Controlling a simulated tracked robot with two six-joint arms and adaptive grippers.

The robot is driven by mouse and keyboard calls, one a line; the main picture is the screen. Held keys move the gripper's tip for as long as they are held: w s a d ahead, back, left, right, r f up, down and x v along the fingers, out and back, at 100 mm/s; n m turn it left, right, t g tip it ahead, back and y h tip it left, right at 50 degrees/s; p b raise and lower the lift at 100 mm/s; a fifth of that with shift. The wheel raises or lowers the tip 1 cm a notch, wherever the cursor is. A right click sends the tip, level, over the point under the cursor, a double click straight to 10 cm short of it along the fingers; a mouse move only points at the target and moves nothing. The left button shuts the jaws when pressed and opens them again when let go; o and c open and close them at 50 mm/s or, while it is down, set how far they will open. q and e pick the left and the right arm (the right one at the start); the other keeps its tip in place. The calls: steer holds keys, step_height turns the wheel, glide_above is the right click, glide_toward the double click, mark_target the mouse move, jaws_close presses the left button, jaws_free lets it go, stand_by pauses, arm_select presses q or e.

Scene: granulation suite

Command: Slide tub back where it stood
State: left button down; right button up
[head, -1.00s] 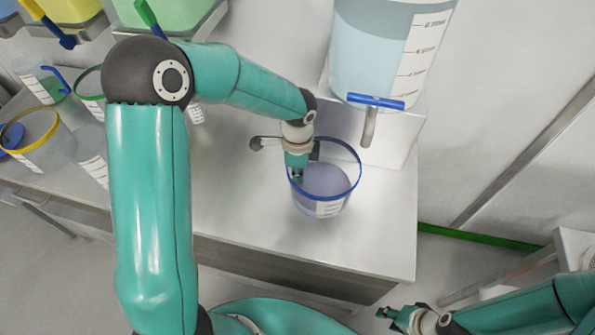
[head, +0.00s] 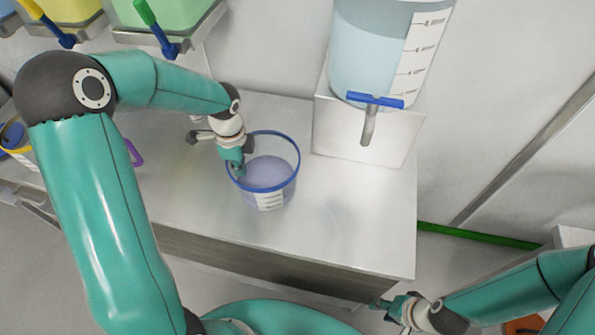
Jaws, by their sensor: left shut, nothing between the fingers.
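The tub (head: 272,198) is clear with a blue rim, a white scale label and bluish contents. It stands upright on the steel bench (head: 345,215), left of the big dispenser. My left gripper (head: 236,168) is shut, with its fingers at the left side of the tub's rim. The picture does not show clearly whether the fingertips are inside the rim or just against it. My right gripper (head: 385,306) is low at the right, beyond the bench's front edge and away from the tub. Its fingers are too small to read.
Yellow and green bins (head: 170,12) hang at the back left. A yellow-rimmed tub (head: 22,155) is at the far left. The bench's right part is clear.

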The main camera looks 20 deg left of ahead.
arm_select(q)
steer(key=a, duration=0.1)
steer(key=s+a, duration=0.1)
steer(key=a, duration=0.3)
steer(key=shift+s+a, duration=0.1)
steer(key=shift+s, duration=0.25)
